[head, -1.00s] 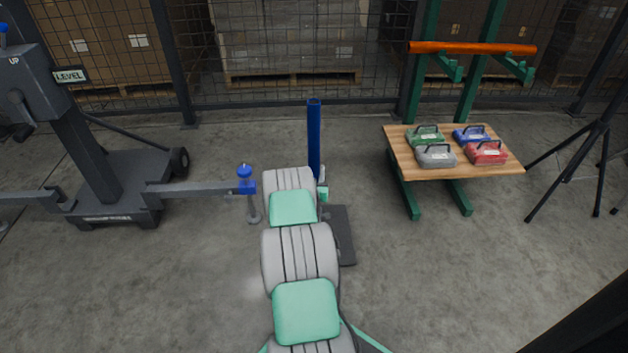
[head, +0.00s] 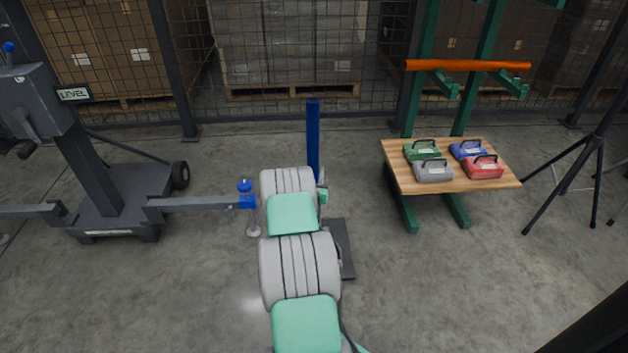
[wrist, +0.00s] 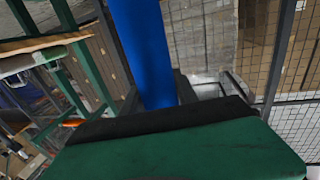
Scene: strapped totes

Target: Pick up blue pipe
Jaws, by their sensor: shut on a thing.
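The blue pipe (head: 313,140) stands upright in the middle of the head view, just beyond the end of my arm. Its lower end is hidden behind my arm. In the wrist view the blue pipe (wrist: 142,50) rises large and close, behind a dark pad and a green finger. My gripper (wrist: 160,112) is shut on the pipe. In the head view only a small green part of my gripper (head: 322,196) shows beside the pipe; the rest is hidden by my arm.
An orange pipe (head: 468,65) lies across green rack brackets at the back right. Below it, a wooden shelf (head: 400,180) bears several coloured cases. A grey lifting stand (head: 110,205) is at left, its arm (head: 200,203) reaching near mine. A tripod (head: 590,160) stands at right.

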